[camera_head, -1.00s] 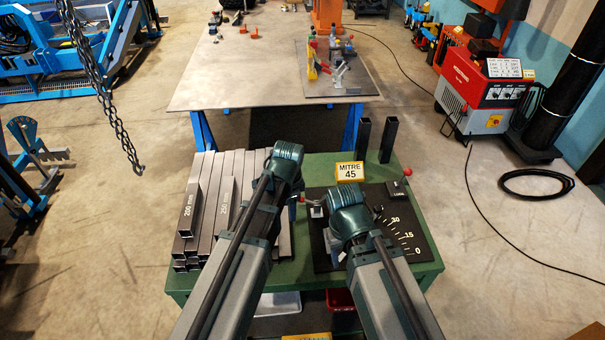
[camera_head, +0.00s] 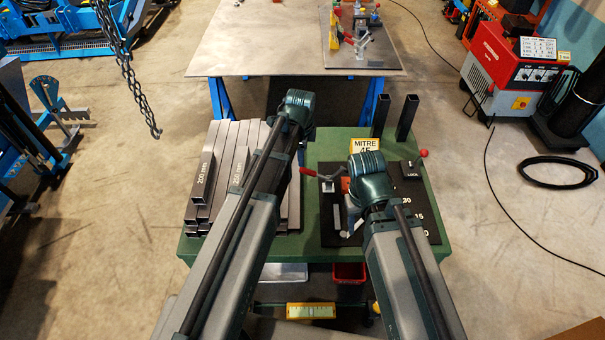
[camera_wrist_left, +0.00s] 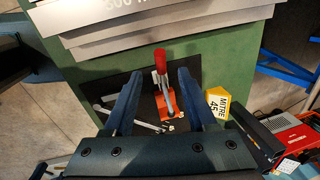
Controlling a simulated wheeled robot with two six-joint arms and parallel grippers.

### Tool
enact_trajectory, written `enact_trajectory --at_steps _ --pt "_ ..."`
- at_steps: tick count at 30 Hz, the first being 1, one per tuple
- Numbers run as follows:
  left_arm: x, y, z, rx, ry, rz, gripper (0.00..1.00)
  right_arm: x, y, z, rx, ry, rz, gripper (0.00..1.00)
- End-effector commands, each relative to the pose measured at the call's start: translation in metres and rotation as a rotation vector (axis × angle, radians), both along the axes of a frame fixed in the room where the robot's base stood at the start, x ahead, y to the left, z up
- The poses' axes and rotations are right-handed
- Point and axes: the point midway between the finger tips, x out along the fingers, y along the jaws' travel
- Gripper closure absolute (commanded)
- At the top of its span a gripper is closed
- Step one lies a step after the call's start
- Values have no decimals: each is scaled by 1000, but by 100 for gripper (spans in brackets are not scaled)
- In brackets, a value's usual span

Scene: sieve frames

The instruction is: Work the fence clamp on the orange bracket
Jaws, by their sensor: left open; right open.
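The fence clamp has a red handle (camera_head: 308,172), which lies out to the left in the head view. In the left wrist view, the red grip (camera_wrist_left: 160,60) stands between my finger tips, its metal lever running down to the orange bracket (camera_wrist_left: 183,101). The orange bracket (camera_head: 345,185) is partly covered by my right wrist in the head view. My left gripper (camera_wrist_left: 160,73) is open, with a finger on each side of the handle; I cannot tell contact. My right gripper (camera_head: 352,218) is open over the black plate, its fingers mostly hidden beneath the wrist.
The black plate (camera_head: 410,190) carries an angle scale and lies on the green bench (camera_head: 450,235). Dark steel tubes (camera_head: 204,180) are stacked at left. A yellow mitre sign (camera_head: 366,145) and two upright tubes (camera_head: 406,117) stand at the back.

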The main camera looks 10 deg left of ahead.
Motion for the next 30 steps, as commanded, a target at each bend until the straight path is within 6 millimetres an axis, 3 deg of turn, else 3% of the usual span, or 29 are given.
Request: enact_trajectory --at_steps 1,18,24,30 --pt "2 0 -14 0 0 0 43 0 0 -14 0 0 0 50" --pt "15 2 -93 0 0 1 43 0 0 -93 0 0 -2 50" --pt "18 2 -107 0 0 0 43 0 0 -107 0 0 -2 50" --pt "18 2 -107 0 0 0 43 0 0 -107 0 0 -2 50"
